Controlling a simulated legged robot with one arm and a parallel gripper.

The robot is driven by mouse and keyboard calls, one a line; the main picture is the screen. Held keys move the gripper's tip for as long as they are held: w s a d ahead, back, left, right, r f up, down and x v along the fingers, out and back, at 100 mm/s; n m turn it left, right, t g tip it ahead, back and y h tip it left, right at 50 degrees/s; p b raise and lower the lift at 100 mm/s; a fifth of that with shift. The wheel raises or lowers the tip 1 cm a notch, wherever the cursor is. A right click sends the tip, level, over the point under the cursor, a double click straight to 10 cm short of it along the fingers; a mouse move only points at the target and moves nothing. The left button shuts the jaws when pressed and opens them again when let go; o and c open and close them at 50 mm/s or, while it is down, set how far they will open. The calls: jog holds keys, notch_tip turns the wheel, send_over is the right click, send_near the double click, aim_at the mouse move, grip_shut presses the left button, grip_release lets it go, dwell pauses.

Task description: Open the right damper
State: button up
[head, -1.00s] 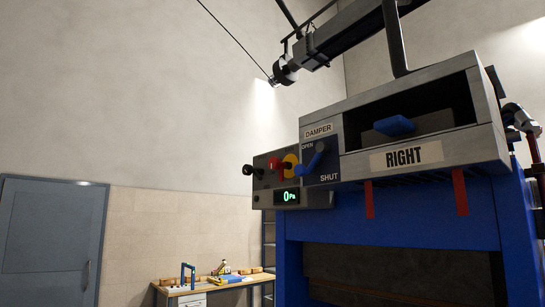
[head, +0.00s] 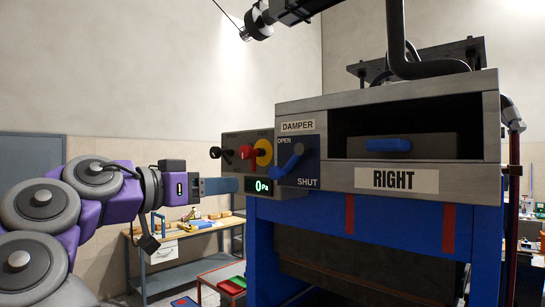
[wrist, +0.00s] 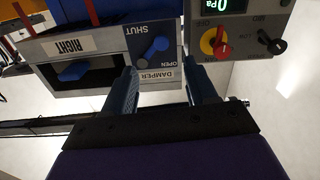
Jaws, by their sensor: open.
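The blue damper lever (head: 291,160) is on a dark plate marked OPEN at its upper left and SHUT at its lower right, under the DAMPER label. It slants from lower left to upper right, and I cannot tell its setting. In the wrist view, which is upside down, the lever (wrist: 155,48) shows ahead of my gripper, between the fingers' lines and nearer the left one. My gripper (head: 222,186) is open and empty, left of the plate in the head view. In the wrist view its two fingers (wrist: 160,70) are spread apart, with no visible contact on the lever.
A control box with a red knob (head: 247,152), a black knob and a 0 Pa display (head: 263,186) adjoins the damper plate. The RIGHT drawer housing (head: 450,180) with a blue handle (head: 397,145) is to the right. A workbench (head: 168,236) stands behind.

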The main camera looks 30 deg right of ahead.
aim_at(272, 174)
jog(key=shift+m, duration=0.4)
jog(key=x, duration=0.5)
jog(key=r+x, duration=0.1)
jog(key=x, duration=1)
jog(key=shift+w+d+r, duration=0.15)
jog(key=shift+w+r, duration=0.1)
jog(key=shift+r, duration=0.05)
jog(key=shift+c, duration=0.3)
grip_shut()
